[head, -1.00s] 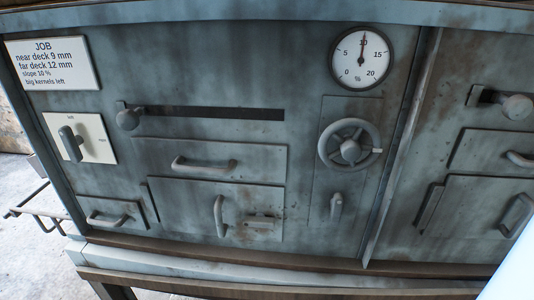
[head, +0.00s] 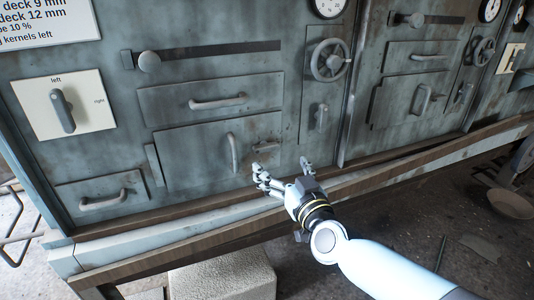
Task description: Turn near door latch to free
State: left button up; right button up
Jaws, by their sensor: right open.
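The near door (head: 197,165) is a grey metal panel low on the machine front, with a vertical bar handle (head: 232,153). The door latch (head: 267,146) is a small horizontal piece at the door's right edge, to the right of that handle. My right gripper (head: 282,166) is open and empty, its fingers spread and pointing up toward the machine. In the picture it sits just below the latch; I cannot tell how far in front of it. My left gripper is not in view.
A small lever (head: 321,117) and a handwheel (head: 330,60) are right of the door. A drawer (head: 205,97) is above it. A wooden rail (head: 190,244) runs along the machine's foot. A pale block (head: 222,278) stands on the floor below.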

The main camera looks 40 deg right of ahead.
aim_at(267, 150)
jog(key=b+x, duration=0.2)
jog(key=x, duration=0.6)
jog(key=shift+w+f, duration=0.2)
jog(key=shift+w, duration=0.2)
jog(key=shift+w+r, duration=0.1)
jog(key=c, duration=1.2)
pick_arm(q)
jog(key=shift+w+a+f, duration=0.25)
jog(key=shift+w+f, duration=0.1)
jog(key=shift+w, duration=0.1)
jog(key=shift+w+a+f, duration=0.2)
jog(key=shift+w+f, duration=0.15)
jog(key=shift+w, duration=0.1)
